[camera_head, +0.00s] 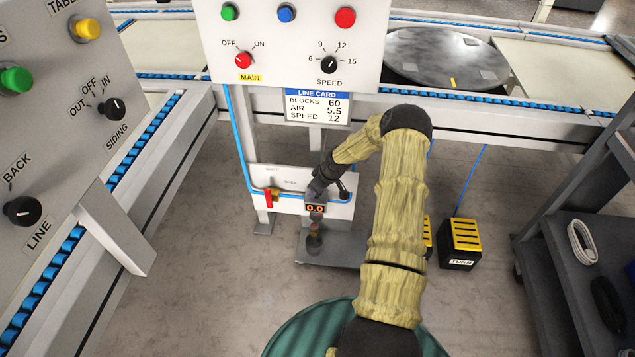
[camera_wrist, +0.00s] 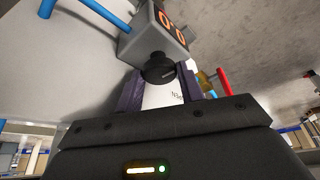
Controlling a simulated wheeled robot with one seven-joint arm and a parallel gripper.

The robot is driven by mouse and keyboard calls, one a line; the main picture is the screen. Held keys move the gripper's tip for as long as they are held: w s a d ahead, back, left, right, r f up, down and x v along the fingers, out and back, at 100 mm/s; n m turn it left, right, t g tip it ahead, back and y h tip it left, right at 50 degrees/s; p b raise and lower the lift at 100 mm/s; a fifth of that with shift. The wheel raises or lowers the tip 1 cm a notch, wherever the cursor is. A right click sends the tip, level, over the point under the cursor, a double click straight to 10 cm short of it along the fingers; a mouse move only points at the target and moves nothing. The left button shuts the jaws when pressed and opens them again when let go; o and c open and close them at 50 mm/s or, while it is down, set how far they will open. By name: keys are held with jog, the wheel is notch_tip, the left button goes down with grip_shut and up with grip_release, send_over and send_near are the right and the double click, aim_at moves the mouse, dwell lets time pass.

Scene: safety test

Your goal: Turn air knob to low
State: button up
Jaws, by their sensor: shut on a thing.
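My gripper (camera_head: 317,190) is at the low white panel (camera_head: 290,180), just above a small box with a red-lit display (camera_head: 315,208) reading 0.0. In the wrist view the black round air knob (camera_wrist: 159,68) sticks out of the display box (camera_wrist: 172,22) between my two dark purple fingers (camera_wrist: 167,84). My gripper is shut on this knob. In the head view the gripper hides the knob. The line card (camera_head: 318,106) reads blocks 60, air 5.5, speed 12.
A red valve handle (camera_head: 268,198) and a black handle (camera_head: 343,189) flank my gripper along the blue pipe. Yellow-topped foot pedals (camera_head: 461,243) stand on the floor at right. A control panel (camera_head: 290,45) is above, another (camera_head: 60,130) at left, a dark cart (camera_head: 575,240) at right.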

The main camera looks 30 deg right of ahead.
jog(key=shift+n+g+p, duration=0.3)
jog(key=shift+n+p, duration=0.25)
jog(key=shift+n, duration=0.35)
jog(key=shift+y, duration=0.3)
jog(key=o, duration=0.9)
jog(key=shift+o, duration=0.4)
jog(key=shift+w+d, duration=0.1)
